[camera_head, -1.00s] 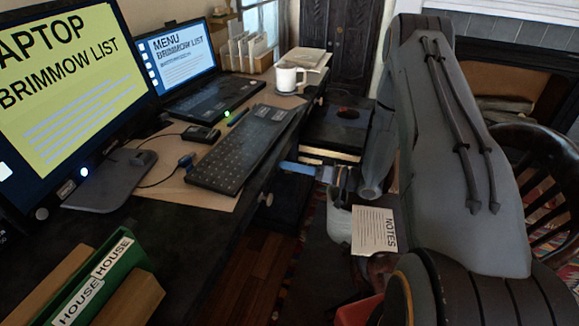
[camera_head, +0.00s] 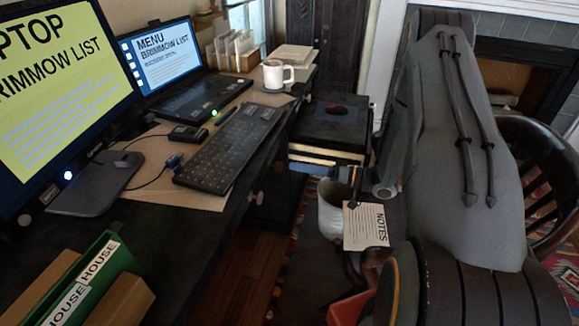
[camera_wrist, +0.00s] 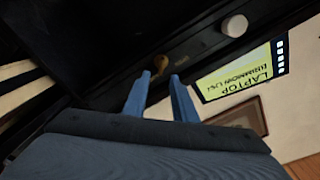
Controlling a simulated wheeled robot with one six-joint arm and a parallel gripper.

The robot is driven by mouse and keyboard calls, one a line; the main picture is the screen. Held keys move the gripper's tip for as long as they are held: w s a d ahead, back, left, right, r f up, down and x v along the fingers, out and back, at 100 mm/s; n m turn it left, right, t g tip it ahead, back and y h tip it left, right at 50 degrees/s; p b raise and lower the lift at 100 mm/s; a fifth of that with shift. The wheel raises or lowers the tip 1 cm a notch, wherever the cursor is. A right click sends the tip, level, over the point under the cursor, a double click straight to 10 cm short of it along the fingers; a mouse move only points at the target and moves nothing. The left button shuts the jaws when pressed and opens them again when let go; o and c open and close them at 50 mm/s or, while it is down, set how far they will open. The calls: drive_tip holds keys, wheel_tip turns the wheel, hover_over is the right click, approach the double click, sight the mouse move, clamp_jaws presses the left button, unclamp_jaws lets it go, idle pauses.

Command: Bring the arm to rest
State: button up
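My gripper (camera_wrist: 160,78) shows two blue fingers in the wrist view, spread apart with nothing between them. A round brass-coloured knob (camera_wrist: 161,62) appears beyond the fingertips, apart from them as far as I can tell. In the head view, my arm (camera_head: 455,130) is folded on the right side. Its wrist end reaches left, low beside the desk, and the blue fingers (camera_head: 296,166) point toward the desk side. The arm hides part of the fireplace and floor behind it.
The dark desk (camera_head: 185,245) fills the left, with a monitor (camera_head: 60,90), laptop (camera_head: 165,65), keyboard (camera_head: 228,150) and mug (camera_head: 275,74). A pale bin (camera_head: 333,215) and a notes sheet (camera_head: 362,226) are below my wrist. A wooden chair (camera_head: 545,165) stands at right.

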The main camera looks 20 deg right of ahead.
drive_tip(key=shift+s+d, duration=0.2)
drive_tip(key=shift+d, duration=0.1)
drive_tip(key=w+r+h+p, duration=0.2)
drive_tip(key=w+r+h, duration=0.2)
drive_tip(key=w+h, duration=0.3)
wheel_tip(320, 180, up, 6)
drive_tip(key=s+d+m+g+h+p, duration=0.1)
drive_tip(key=s+d+g+h+p, duration=0.15)
drive_tip(key=h, duration=0.45)
drive_tip(key=s+a+r+g, duration=0.2)
drive_tip(key=s+a+r, duration=0.1)
drive_tip(key=s, duration=0.7)
drive_tip(key=s+a+r+m+g+p, duration=0.1)
drive_tip(key=s+a+r+g, duration=0.2)
drive_tip(key=s, duration=0.7)
drive_tip(key=s+a+r+m+g+h, duration=0.1)
drive_tip(key=s+a+r+g, duration=0.1)
drive_tip(key=s, duration=0.8)
drive_tip(key=shift+a+r+p, duration=0.35)
drive_tip(key=shift+a+r, duration=0.15)
drive_tip(key=shift+a, duration=0.15)
drive_tip(key=shift+g, duration=0.25)
